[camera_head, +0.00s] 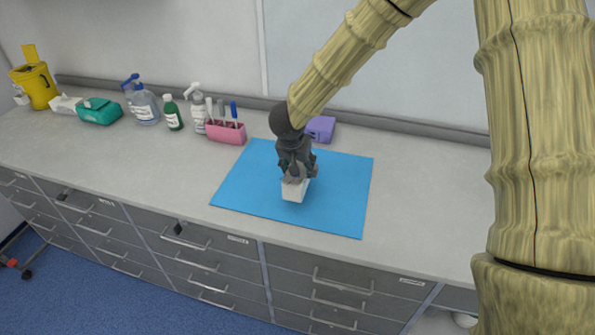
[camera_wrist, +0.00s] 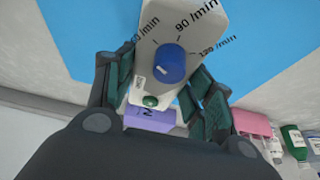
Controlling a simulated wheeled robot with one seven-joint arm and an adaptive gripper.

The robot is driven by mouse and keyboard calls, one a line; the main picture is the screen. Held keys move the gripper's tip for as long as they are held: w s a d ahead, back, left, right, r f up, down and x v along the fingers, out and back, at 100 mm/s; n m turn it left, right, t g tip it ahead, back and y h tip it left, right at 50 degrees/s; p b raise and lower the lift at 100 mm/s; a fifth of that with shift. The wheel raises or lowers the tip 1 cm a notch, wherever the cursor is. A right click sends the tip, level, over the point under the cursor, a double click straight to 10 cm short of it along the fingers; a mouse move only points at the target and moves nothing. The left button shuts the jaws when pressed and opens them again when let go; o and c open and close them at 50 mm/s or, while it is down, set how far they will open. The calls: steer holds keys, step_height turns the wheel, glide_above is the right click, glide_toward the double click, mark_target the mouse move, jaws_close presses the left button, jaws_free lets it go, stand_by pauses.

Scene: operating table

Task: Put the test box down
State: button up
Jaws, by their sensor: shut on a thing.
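The test box is a small white box (camera_head: 294,190) in the head view, over the blue mat (camera_head: 342,195). In the wrist view the test box (camera_wrist: 185,22) shows a blue knob, a green button and "/min" markings. My gripper (camera_head: 297,174) is above the mat and shut on the box, with its dark green fingers (camera_wrist: 160,92) on both sides of it. I cannot tell whether the underside of the box touches the mat.
A purple box (camera_head: 321,129) stands behind the mat. A pink holder (camera_head: 226,132), bottles (camera_head: 172,113), a teal pack (camera_head: 99,111) and a yellow bin (camera_head: 35,83) line the back left. The grey counter (camera_head: 430,195) is clear right of the mat.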

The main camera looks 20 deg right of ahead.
steer(key=shift+s+r, duration=0.15)
steer(key=shift+s, duration=0.3)
steer(key=x, duration=0.4)
steer(key=shift+a+p, duration=0.4)
steer(key=shift+c, duration=0.5)
steer(key=shift+s+r, duration=0.1)
steer(key=shift+s, duration=0.2)
steer(key=o, duration=1.1)
steer(key=shift+w+f, duration=0.2)
steer(key=shift+f, duration=0.1)
steer(key=shift+c, duration=0.2)
steer(key=o, duration=0.3)
steer(key=shift+s+r, duration=0.1)
steer(key=shift+s, duration=0.05)
